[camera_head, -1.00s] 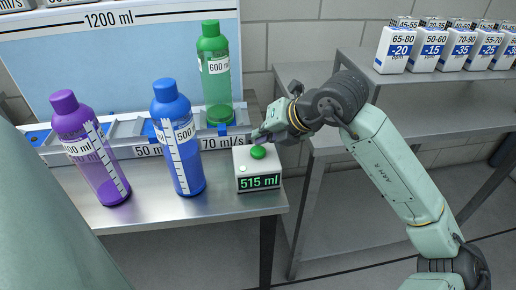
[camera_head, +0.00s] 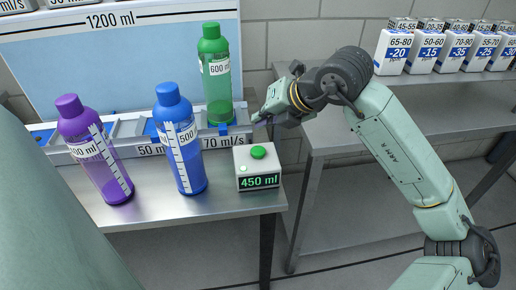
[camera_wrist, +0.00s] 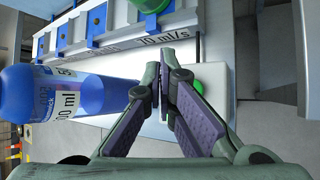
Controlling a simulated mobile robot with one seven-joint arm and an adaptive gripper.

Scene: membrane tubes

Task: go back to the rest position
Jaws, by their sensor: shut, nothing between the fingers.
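My gripper (camera_head: 262,119) is shut and empty. In the head view it is above and just behind the white box with a green button (camera_head: 258,152), apart from it. The box's display reads 450 ml. In the wrist view my gripper (camera_wrist: 166,78) shows its fingers together, with part of the green button (camera_wrist: 197,85) behind them. The rest of the button is hidden by a finger.
A blue bottle (camera_head: 181,150) and a purple bottle (camera_head: 98,160) stand on the steel table (camera_head: 150,213). A green bottle (camera_head: 217,90) stands behind on the rack. Several small white boxes line the shelf (camera_head: 440,95) at right.

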